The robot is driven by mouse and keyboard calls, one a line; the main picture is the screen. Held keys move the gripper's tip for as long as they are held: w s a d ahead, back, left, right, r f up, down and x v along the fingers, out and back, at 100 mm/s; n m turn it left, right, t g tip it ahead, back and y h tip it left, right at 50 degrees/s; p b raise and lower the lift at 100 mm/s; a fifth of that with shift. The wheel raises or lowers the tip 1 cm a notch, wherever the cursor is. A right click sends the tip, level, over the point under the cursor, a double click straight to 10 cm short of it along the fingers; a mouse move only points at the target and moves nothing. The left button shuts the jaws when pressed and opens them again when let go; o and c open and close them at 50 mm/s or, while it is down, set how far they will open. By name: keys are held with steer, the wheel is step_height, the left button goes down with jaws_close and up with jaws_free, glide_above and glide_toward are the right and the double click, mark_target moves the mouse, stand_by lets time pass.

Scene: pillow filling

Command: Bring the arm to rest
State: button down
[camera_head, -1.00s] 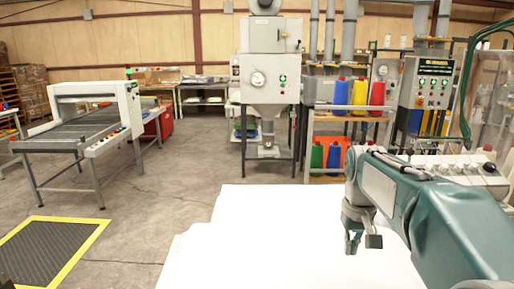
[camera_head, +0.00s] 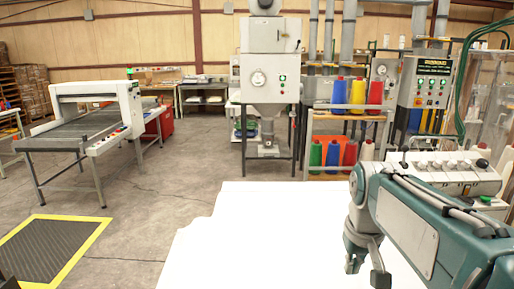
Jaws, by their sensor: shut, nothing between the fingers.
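My arm reaches in from the lower right in the head view, with a green and white link folded over the right side of a white surface. My gripper (camera_head: 367,273) hangs below the arm's end, fingers pointing down. It is shut and holds nothing. It is over the right part of the white surface (camera_head: 265,235), apart from any other object. The fingertips lie near the bottom of the picture.
A filling machine (camera_head: 268,85) stands at the back centre. A shelf with coloured cones (camera_head: 357,95) and a control box (camera_head: 428,85) stand at the back right. A conveyor (camera_head: 85,130) stands left, beyond a yellow-edged floor mat (camera_head: 50,250). Open concrete floor lies between.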

steer(key=s+a+f+t, duration=0.1)
steer(key=s+f+t, duration=0.1)
steer(key=s, duration=0.5)
steer(key=s+a+f+t, duration=0.1)
steer(key=s+f+t, duration=0.1)
steer(key=s, duration=0.4)
steer(key=shift+s+a+f, duration=0.3)
steer(key=shift+s+a, duration=0.1)
